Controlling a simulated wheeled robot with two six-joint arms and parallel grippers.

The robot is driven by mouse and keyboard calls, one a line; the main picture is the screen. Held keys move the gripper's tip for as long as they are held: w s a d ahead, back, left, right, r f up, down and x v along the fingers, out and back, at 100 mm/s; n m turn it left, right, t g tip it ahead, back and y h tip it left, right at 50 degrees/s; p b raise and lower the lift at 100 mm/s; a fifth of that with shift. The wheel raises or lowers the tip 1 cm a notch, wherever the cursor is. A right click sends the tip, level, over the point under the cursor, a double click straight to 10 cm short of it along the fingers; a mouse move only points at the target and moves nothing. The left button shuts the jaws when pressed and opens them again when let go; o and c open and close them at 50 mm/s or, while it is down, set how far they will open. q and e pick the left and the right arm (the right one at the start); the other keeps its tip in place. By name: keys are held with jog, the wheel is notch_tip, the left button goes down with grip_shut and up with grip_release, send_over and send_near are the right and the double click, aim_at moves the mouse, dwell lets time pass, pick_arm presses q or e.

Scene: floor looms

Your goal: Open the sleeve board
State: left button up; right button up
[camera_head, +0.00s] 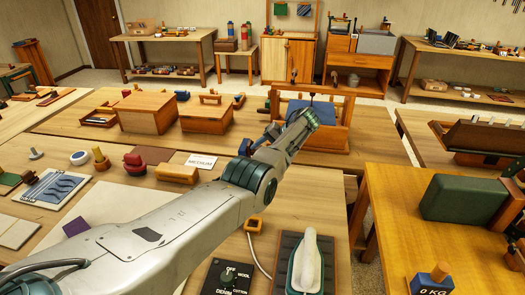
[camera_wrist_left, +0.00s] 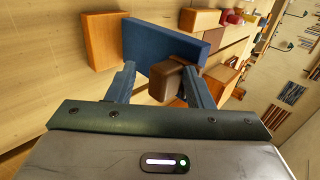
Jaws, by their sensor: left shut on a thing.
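The sleeve board appears to be the blue board (camera_head: 329,112) by a wooden frame (camera_head: 349,120) on the middle table in the head view. In the left wrist view the blue board (camera_wrist_left: 150,42) lies tilted, with a wooden block (camera_wrist_left: 103,40) at its left end and a dark brown knob (camera_wrist_left: 172,84) in front of it. My left gripper (camera_wrist_left: 160,78) has its fingers on either side of the brown knob and is shut on it. In the head view my left gripper (camera_head: 312,116) reaches the board, its fingertips mostly hidden. My right gripper is in neither view.
Wooden boxes (camera_head: 147,112) stand left of the frame. A wooden roller (camera_head: 177,174) and a red knob (camera_head: 134,162) lie nearer. An iron (camera_head: 307,262) and a dial box (camera_head: 230,279) stand at the front. A green cushion (camera_head: 463,197) sits on the right table.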

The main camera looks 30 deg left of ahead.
pick_arm(q)
jog(key=b+v, duration=0.3)
jog(key=v, duration=0.7)
jog(key=shift+d+b, duration=0.15)
jog(key=shift+b, duration=0.15)
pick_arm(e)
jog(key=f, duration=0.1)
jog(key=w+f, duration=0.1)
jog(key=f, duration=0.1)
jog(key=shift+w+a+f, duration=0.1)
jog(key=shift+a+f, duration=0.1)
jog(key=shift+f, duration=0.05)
pick_arm(q)
jog(key=shift+r, duration=0.2)
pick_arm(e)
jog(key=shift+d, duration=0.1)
